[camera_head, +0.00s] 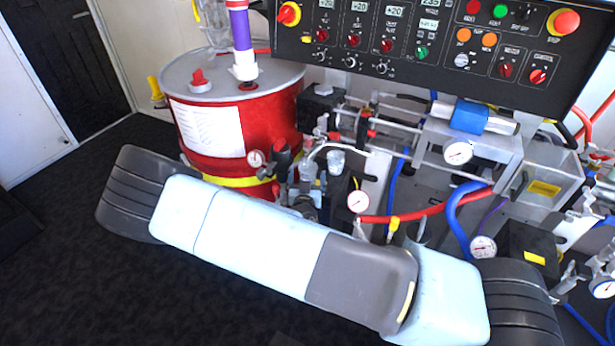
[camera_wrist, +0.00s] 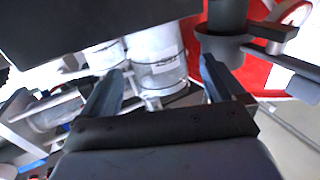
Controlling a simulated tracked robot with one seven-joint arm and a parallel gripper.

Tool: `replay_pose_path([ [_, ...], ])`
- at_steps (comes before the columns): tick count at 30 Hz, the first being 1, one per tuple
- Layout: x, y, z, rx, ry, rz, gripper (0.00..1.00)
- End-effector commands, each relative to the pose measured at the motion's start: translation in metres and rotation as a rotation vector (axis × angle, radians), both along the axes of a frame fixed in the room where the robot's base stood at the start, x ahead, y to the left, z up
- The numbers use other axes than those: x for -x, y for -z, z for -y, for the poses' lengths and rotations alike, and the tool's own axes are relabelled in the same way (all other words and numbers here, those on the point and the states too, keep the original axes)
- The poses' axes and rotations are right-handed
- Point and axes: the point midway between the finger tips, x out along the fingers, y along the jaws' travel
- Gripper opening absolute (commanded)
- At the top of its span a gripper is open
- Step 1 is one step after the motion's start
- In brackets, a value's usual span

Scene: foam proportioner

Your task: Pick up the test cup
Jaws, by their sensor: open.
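In the wrist view a clear cylindrical cup (camera_wrist: 157,65), which looks like the test cup, shows between and beyond the fingertips of my gripper (camera_wrist: 160,78). The jaws are apart, one on each side of the cup in the picture. I cannot tell how deep between them it stands, and I see no contact. Its upper part is cut off by a dark block. In the head view a small clear cup (camera_head: 335,163) shows in front of the pipework, right of the red drum. My gripper is hidden there behind my arm.
A second clear cylinder (camera_wrist: 102,54) stands close on the left in the wrist view. A dark round fitting (camera_wrist: 226,32) is close to the right finger. The red drum (camera_head: 215,130), a gauge (camera_head: 358,201), a red hose (camera_head: 425,210) and the control panel (camera_head: 430,40) crowd the area.

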Motion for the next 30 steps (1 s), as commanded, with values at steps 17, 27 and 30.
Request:
replay_pose_path([
  [17, -0.034, 0.001, 0.001, 0.0, 0.001, 0.0, 0.88],
  [27, -0.034, 0.001, 0.001, 0.0, 0.001, 0.0, 0.56],
  [30, -0.034, 0.001, 0.001, 0.0, 0.001, 0.0, 0.46],
])
